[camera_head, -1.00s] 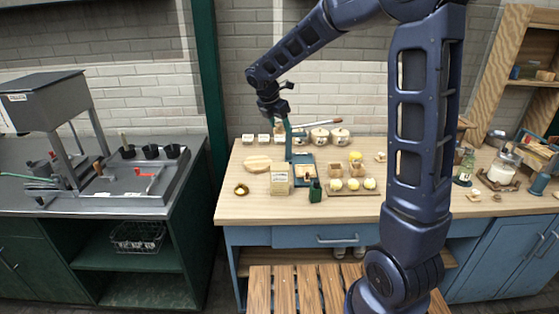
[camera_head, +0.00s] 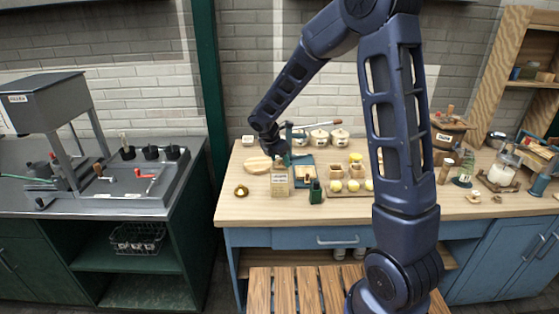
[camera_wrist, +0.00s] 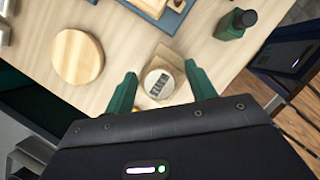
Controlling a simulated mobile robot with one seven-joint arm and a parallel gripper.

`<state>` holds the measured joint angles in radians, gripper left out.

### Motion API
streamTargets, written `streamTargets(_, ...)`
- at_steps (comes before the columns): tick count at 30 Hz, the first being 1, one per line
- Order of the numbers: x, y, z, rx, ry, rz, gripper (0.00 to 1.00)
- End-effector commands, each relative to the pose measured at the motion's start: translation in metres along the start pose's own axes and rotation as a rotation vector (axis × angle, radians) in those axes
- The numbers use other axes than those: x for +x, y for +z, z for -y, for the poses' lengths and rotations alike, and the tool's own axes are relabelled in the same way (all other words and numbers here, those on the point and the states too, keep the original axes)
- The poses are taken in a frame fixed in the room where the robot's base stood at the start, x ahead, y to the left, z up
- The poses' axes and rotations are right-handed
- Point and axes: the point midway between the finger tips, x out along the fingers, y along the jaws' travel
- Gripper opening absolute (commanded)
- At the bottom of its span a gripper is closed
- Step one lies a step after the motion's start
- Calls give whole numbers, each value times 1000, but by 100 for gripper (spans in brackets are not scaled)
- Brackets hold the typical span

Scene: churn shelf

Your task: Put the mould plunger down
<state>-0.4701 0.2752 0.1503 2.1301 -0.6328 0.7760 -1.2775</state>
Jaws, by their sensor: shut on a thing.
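My gripper (camera_wrist: 164,72) is shut on the mould plunger (camera_wrist: 158,84). In the wrist view the plunger is a pale round end with dark stripes between the two green fingers. In the head view my gripper (camera_head: 285,158) is low over the bench, just behind and above a cream carton (camera_head: 279,182); the plunger cannot be made out there. A pale box top (camera_wrist: 168,60) shows partly behind the plunger in the wrist view. I cannot tell whether the plunger touches anything below.
A round wooden board (camera_head: 257,164) lies left of my gripper; it also shows in the wrist view (camera_wrist: 78,57). A dark green bottle (camera_head: 316,192) stands right of the carton. A blue mat (camera_head: 301,159), pots and a tray of yellow balls crowd the right.

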Motion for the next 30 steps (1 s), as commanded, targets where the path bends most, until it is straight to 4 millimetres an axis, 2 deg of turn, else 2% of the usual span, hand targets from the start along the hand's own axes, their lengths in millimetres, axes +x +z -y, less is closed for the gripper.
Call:
streamTargets(12,6,-2,0,0,0,0,34)
streamTargets(13,5,-2,0,0,0,0,62)
streamTargets(15,5,-2,0,0,0,0,75)
streamTargets(16,5,-2,0,0,0,0,78)
streamTargets(25,4,-2,0,0,1,0,78)
streamTargets(30,-12,0,-1,2,3,1,78)
